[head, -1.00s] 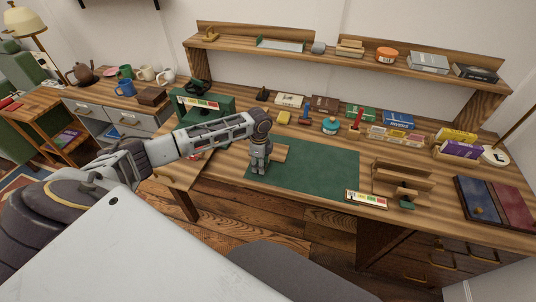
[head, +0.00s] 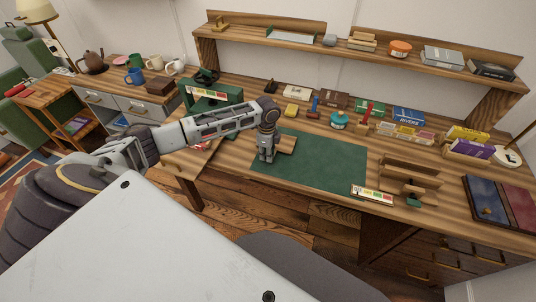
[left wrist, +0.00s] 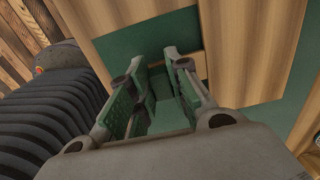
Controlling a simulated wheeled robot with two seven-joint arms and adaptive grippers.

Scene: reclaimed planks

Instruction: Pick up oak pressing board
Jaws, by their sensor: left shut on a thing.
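The oak pressing board (head: 287,144) is a small light-brown wooden slab at the left part of the green mat (head: 325,165) on the desk. My left gripper (head: 266,157) points down at the board's left end and is shut on it, partly hiding it. I cannot tell whether the board touches the mat. My right gripper is not in view.
A green press-like stand (head: 212,97) is left of the mat. Bottles, boxes and small tools line the desk's back under a shelf (head: 350,55). A wooden rack (head: 410,172) and a colour-marked strip (head: 372,194) are to the right. The mat's middle is clear.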

